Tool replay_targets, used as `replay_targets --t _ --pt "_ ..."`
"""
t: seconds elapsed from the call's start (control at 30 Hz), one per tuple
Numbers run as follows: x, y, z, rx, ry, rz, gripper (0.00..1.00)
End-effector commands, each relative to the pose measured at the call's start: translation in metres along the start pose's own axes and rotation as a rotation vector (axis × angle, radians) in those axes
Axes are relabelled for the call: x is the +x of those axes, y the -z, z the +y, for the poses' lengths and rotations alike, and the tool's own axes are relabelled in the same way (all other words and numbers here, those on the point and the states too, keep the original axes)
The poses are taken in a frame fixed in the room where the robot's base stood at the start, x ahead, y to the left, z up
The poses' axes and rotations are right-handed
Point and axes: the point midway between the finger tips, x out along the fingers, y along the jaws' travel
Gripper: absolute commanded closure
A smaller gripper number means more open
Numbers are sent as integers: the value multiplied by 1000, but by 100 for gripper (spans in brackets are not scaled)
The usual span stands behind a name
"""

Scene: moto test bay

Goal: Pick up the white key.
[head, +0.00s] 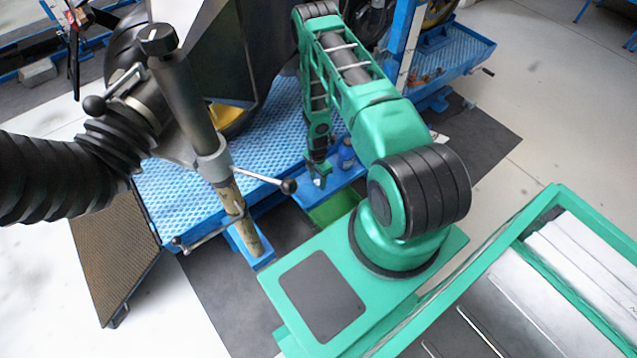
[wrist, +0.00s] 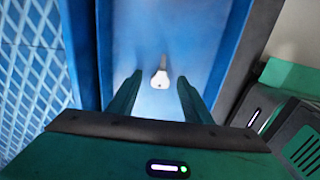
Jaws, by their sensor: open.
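The white key (wrist: 160,79) lies on a flat blue surface (wrist: 205,30) in the wrist view, with a rounded end toward me and a thin part pointing away. My gripper (wrist: 158,84) is open, with one dark green finger on each side of the key in the picture. I cannot tell how far above the key the fingertips are. In the head view my gripper (head: 318,176) points down over the blue ledge (head: 308,194). A small white spot shows by the fingertips there, too small to identify.
A blue bottle (head: 346,156) stands on the ledge just right of my gripper. A green bin (head: 334,206) is in front of the ledge. The blue textured platform (head: 185,200) lies to the left, with a thick black hose (head: 45,180) farther left.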

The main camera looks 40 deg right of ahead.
Motion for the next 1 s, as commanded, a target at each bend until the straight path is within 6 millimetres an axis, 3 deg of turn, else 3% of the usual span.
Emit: replay_targets --t 0.13,0.3,0.73,1.0 --pt "0 0 0 0 0 0 57" --pt "0 0 0 0 0 0 98" --pt "-6 0 0 -1 0 0 99" --pt "-42 0 1 -1 -2 -2 99"
